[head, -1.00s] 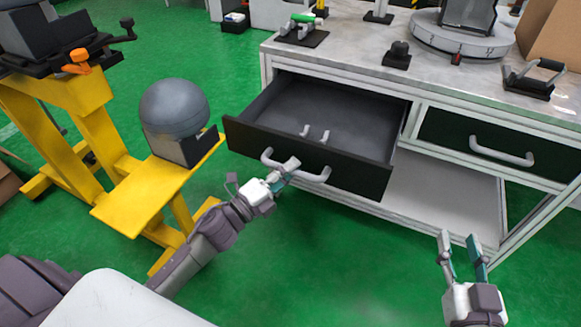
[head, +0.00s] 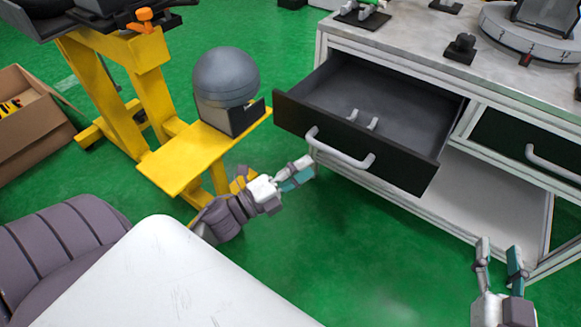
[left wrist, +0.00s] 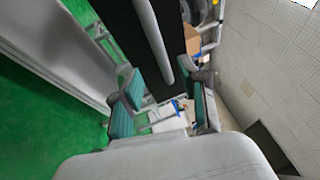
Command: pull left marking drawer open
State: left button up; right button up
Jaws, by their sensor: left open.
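The left marking drawer (head: 375,105) is pulled out of the workbench, its inside showing. Its dark front carries a light grey bar handle (head: 338,150), which also shows in the left wrist view (left wrist: 152,35). Two small light pegs (head: 363,119) stand inside the drawer. My left gripper (head: 302,171) is open and empty, a little left of and below the handle in the head view, apart from it. Its two teal-padded fingers (left wrist: 163,88) are spread in the left wrist view. My right gripper (head: 499,252) is open and empty, in front of the bench's lower shelf.
The right drawer (head: 530,140) looks shut. A yellow stand (head: 190,160) with a grey dome (head: 226,77) is close to the open drawer's left side. A cardboard box (head: 32,120) is at far left. Fixtures stand on the bench top (head: 420,45). Green floor is clear below the drawer.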

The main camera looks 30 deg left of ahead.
pick_arm(q)
jog(key=v, duration=0.3)
jog(key=shift+s+a, duration=0.2)
jog(key=shift+s, duration=0.15)
jog(key=shift+f, duration=0.1)
